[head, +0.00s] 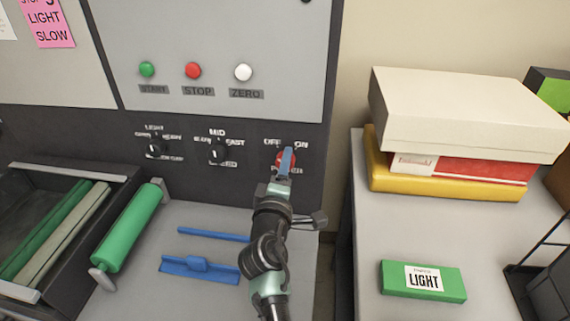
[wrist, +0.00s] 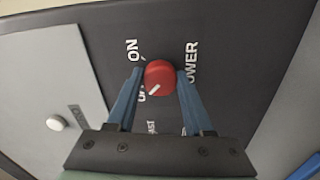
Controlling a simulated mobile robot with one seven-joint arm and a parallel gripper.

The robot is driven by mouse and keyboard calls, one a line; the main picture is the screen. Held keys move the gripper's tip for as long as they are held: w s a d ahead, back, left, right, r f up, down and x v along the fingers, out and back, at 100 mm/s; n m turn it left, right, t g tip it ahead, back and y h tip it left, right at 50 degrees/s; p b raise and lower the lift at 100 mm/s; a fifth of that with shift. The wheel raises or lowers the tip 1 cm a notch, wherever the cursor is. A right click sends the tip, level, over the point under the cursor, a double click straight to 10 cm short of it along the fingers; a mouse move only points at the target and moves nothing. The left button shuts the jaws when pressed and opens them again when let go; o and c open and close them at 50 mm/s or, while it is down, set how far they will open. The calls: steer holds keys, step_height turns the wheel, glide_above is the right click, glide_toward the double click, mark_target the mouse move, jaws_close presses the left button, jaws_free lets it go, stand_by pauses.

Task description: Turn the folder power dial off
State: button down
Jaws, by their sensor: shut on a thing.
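The folder power dial is a red round knob (head: 281,165) on the dark panel strip, at the right end of the row of controls, with OFF and ON labels above it. In the wrist view the red dial (wrist: 160,77) sits between the two blue fingers of my gripper (wrist: 160,84), one on each side. Its white mark points to the lower left, towards the partly hidden OFF label. My gripper (head: 287,160) is shut on the dial; its fingers cover part of the dial in the head view.
Green START, red STOP (head: 193,71) and white ZERO buttons are above. A green roller (head: 127,228) and blue parts (head: 200,268) lie below. Stacked boxes (head: 460,110) stand on the right table.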

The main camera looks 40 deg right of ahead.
steer(key=shift+f, duration=0.1)
stand_by(0.3)
steer(key=shift+c, duration=1.4)
jaws_free()
steer(key=b+v, duration=0.1)
steer(key=v, duration=1.2)
steer(key=shift+w, duration=0.1)
